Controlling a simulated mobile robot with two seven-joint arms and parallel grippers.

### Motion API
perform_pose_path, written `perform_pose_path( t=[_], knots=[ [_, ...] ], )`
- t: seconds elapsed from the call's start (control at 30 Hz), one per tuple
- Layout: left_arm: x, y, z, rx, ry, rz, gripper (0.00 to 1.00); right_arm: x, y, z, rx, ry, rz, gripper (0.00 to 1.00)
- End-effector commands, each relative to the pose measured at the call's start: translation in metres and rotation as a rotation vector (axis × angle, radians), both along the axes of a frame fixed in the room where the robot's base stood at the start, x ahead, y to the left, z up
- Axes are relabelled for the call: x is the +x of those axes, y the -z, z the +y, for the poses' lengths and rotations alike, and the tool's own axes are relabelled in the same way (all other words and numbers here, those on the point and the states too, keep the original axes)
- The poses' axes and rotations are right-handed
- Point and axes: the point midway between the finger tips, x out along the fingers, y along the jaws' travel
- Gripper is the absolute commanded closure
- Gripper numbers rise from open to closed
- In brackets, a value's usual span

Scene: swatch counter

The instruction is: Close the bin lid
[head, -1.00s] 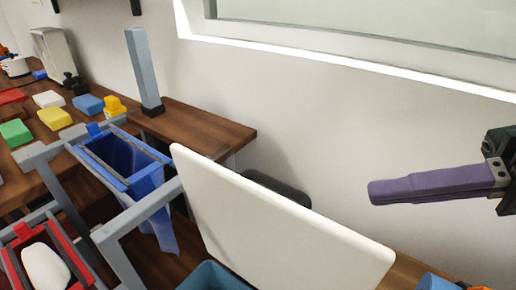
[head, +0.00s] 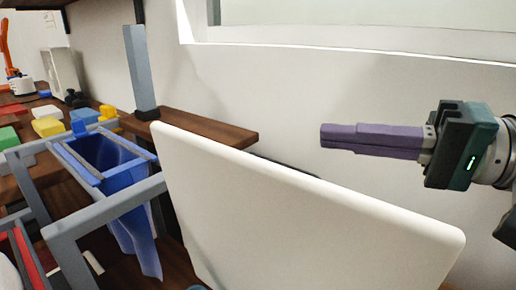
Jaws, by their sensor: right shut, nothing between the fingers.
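The white bin lid (head: 290,220) stands raised and steeply tilted in the middle of the head view. The bin below it is almost wholly out of view or hidden. My right gripper (head: 324,137) comes in from the right, with purple fingers shut and empty. In the picture its fingertips are above the lid's sloping top edge, apart from it. How far behind or in front of the lid they are is hard to tell. My left gripper is not in view.
A grey frame (head: 110,205) with a blue bag-like holder (head: 122,180) stands left of the lid. A wooden counter (head: 205,128) with several coloured blocks runs along the wall behind. A grey-blue post (head: 140,70) rises from it. The wall area around the right gripper is clear.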

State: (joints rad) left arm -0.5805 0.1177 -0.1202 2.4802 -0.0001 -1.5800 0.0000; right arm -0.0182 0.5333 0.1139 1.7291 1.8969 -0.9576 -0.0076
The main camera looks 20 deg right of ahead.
Motion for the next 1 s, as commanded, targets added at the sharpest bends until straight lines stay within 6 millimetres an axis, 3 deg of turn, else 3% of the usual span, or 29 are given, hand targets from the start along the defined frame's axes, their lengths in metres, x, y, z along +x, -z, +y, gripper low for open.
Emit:
perform_pose_path(
  t=[0.07, 0.3, 1.0],
  knots=[
    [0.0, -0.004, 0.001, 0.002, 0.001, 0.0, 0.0, 0.01, -0.001, 0.013, 0.003, -0.002, -0.002, 1.0],
    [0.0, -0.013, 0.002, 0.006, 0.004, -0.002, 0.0, -0.011, 0.009, 0.037, -0.001, -0.001, 0.003, 1.0],
    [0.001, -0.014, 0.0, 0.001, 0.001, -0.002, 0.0, -0.012, 0.011, 0.049, -0.026, -0.001, -0.02, 1.0]
  ],
)
